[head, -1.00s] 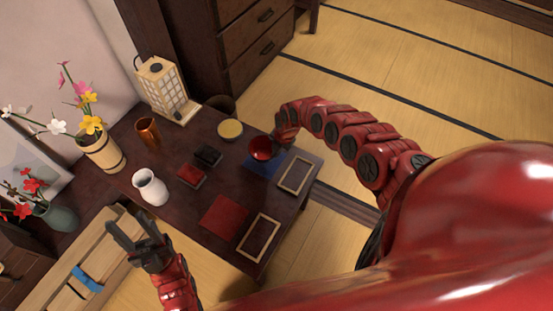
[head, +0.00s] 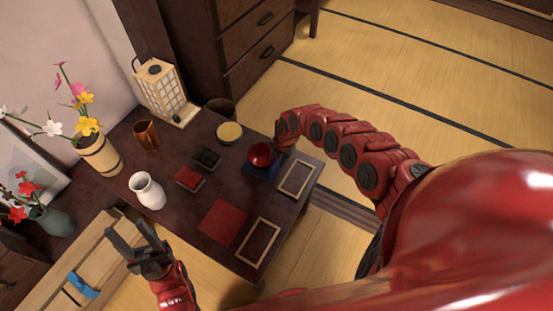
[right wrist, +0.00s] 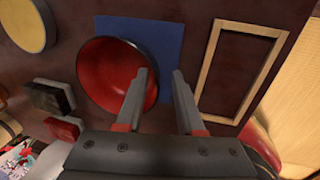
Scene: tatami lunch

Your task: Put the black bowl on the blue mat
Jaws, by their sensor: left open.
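The black bowl (head: 259,153) has a red inside and sits over the blue mat (head: 258,174), upright as far as I can tell. In the right wrist view the bowl (right wrist: 105,75) covers much of the mat's left and lower part; the mat (right wrist: 172,45) shows above and to the right. My right gripper (right wrist: 162,72) is open, its fingers apart on either side of the bowl's right rim, one over the inside and one outside. Whether a finger touches the bowl is unclear. My left gripper (head: 140,240) is open and empty, beyond the table's near left edge.
The dark table (head: 130,168) also holds a wood-framed tray (head: 296,179), another framed tray (head: 258,243), a red mat (head: 222,222), a white vase (head: 147,190), small red (head: 189,178) and black (head: 207,158) boxes, a yellow-topped round thing (head: 229,132) and a lantern (head: 162,90).

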